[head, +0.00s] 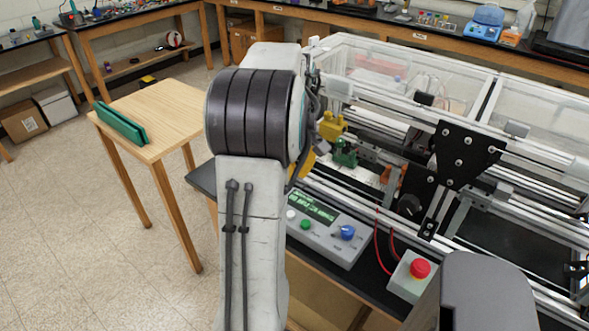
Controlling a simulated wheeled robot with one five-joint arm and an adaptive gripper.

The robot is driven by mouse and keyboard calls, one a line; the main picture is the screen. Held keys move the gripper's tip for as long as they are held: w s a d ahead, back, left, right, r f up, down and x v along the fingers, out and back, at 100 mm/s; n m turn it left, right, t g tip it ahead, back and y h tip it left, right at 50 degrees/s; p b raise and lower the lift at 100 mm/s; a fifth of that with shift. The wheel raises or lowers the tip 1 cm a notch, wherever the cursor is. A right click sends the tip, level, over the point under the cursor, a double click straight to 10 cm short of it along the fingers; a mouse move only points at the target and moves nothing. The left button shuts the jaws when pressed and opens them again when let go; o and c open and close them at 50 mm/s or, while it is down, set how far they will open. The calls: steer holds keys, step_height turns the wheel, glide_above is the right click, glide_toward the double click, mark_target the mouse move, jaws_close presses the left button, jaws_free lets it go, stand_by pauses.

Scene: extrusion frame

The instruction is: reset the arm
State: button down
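My arm (252,190) rises from the bottom edge through the middle of the head view. Its pale link carries two dark cables, and a dark ribbed joint sits near the top. The far part of the arm is hidden behind this joint. I cannot make out my gripper in this view, so whether it holds anything does not show.
The extrusion frame (530,165) with clear panels stands close on the right. A control box (325,228) and a red stop button (420,268) sit at its front. A wooden table (165,108) with a green object (121,124) stands left. Floor at lower left is clear.

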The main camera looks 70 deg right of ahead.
steer(key=shift+r, duration=0.15)
stand_by(0.8)
steer(key=w+a+f+m, duration=0.1)
steer(key=a+f+m, duration=0.4)
steer(key=a+m, duration=0.45)
steer(key=w+a+r+n+t, duration=0.1)
steer(key=a+n, duration=0.3)
steer(key=a, duration=0.5)
steer(key=w+a+r+n+t, duration=0.1)
steer(key=w+a+n, duration=0.3)
steer(key=a, duration=0.6)
steer(key=w+a+r+n+t, duration=0.2)
steer(key=w+a+r+n, duration=0.1)
steer(key=a, duration=0.6)
steer(key=shift+w+a+r+n, duration=0.25)
steer(key=shift+r+n, duration=0.05)
steer(key=shift+n, duration=0.55)
